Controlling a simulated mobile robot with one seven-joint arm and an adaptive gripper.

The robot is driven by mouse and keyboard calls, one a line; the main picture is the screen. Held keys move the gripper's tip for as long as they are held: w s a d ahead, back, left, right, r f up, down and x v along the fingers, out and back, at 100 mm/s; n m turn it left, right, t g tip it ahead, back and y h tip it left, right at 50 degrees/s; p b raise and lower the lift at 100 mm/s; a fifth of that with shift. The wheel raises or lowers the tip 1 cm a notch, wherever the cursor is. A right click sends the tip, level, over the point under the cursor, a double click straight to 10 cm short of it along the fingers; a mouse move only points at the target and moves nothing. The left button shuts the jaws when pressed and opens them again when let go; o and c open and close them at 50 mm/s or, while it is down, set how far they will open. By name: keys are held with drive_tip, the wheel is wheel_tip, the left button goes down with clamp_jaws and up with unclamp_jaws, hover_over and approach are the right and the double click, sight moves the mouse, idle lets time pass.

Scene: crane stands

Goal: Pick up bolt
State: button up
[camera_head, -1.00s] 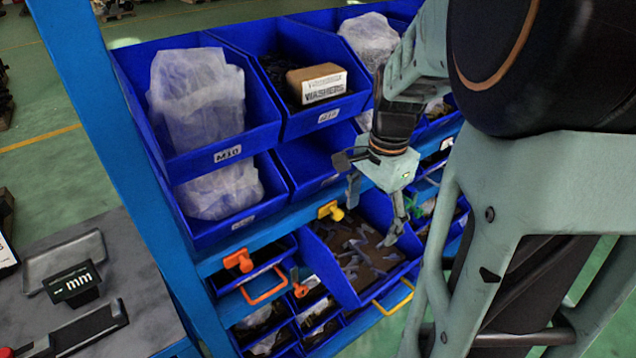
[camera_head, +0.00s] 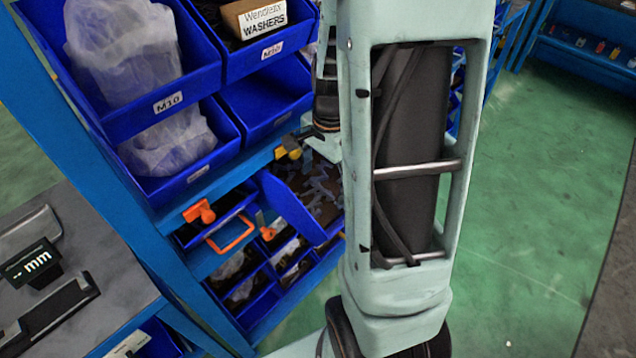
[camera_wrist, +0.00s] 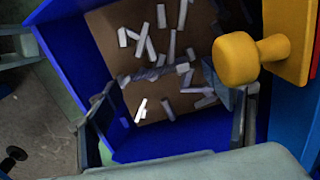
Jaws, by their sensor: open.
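Several grey bolts (camera_wrist: 140,109) lie scattered on the brown floor of a blue bin (camera_wrist: 72,62) in the wrist view. My gripper (camera_wrist: 168,108) is open, with one finger at the left and one at the right over the bin's near part. I see no bolt held between the fingers. In the head view the bolts (camera_head: 318,190) show as small grey shapes in the lower bin (camera_head: 284,208).
A yellow knob (camera_wrist: 236,60) sits close to the right finger in the wrist view. Blue bins with bagged parts (camera_head: 125,50) and a washers box (camera_head: 262,18) stand above. Orange handles (camera_head: 230,234) stick out below. Open green floor (camera_head: 540,200) lies to the right.

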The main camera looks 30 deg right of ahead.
drive_tip(key=shift+f, duration=0.3)
drive_tip(key=shift+c, duration=0.7)
drive_tip(key=c, duration=1.1)
drive_tip(key=shift+r, duration=0.1)
drive_tip(key=shift+c, duration=0.2)
